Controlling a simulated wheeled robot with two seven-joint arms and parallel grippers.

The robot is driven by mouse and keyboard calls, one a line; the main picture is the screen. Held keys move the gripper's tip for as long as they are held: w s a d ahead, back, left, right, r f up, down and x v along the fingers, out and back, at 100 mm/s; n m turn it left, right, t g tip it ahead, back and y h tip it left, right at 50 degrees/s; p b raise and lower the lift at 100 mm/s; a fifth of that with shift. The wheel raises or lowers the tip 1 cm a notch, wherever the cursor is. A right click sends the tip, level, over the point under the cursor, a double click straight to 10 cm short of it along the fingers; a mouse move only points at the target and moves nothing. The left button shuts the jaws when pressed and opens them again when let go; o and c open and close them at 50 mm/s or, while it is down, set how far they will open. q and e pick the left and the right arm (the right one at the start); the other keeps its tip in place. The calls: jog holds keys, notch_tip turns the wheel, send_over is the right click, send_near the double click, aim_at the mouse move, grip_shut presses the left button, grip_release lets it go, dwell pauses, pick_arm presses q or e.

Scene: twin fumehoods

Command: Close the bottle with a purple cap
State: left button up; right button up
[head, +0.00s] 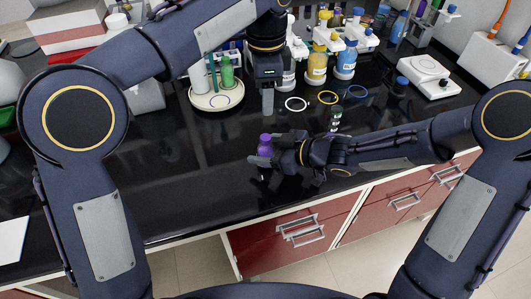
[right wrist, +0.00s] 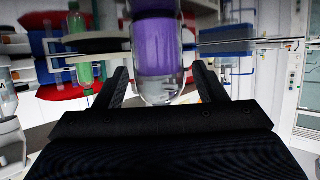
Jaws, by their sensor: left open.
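A small bottle with purple upper parts (head: 265,149) stands upright in my right gripper, near the front of the black bench. In the right wrist view its purple body (right wrist: 159,48) and clear rounded bottom sit between the two dark fingers. My right gripper (head: 272,158) reaches in from the right and is shut on the bottle. Its top is darker purple in the head view; I cannot tell how tightly any cap sits. My left gripper (head: 268,100) points down, open and empty, above and behind the bottle, apart from it.
A round white rack (head: 217,101) with a green bottle (head: 227,71) stands behind. Yellow (head: 317,66) and blue (head: 346,62) bottles, with several rings before them, stand at the back. A white scale (head: 429,77) is at right.

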aim_at(273, 150)
jog(key=p+v, duration=0.1)
jog(key=v, duration=0.6)
jog(key=shift+s+d+r+p, duration=0.2)
jog(key=shift+d+p, duration=0.1)
jog(key=shift+p, duration=0.05)
dwell(0.5)
